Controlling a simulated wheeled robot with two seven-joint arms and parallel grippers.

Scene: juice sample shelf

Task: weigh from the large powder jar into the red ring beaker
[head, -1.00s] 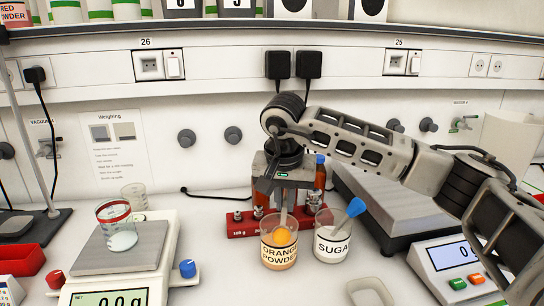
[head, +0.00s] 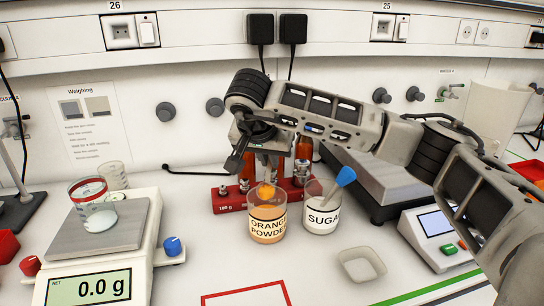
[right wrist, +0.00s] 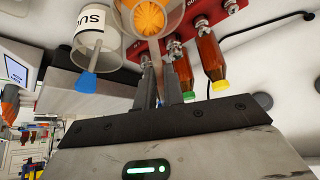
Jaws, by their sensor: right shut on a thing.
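The jar labelled orange powder (head: 267,224) stands on the bench with powder inside. My right gripper (head: 268,157) is above it, pointing down, shut on a pale scoop (head: 265,175) that is mostly hidden by the fingers. A rounded orange mass (head: 265,191), apparently powder on the scoop, is near the jar's rim; it shows ridged in the right wrist view (right wrist: 150,15). The red ring beaker (head: 88,190) stands on the left balance (head: 95,240), with white content low inside. The display reads 0.0 g. My left gripper is out of view.
The sugar jar (head: 322,218) with a blue-ended spoon stands just right of the orange jar. A red rack (head: 228,197) with bottles is close behind. A clear beaker (head: 113,177) stands behind the red ring beaker. An empty dish (head: 361,265) lies front right.

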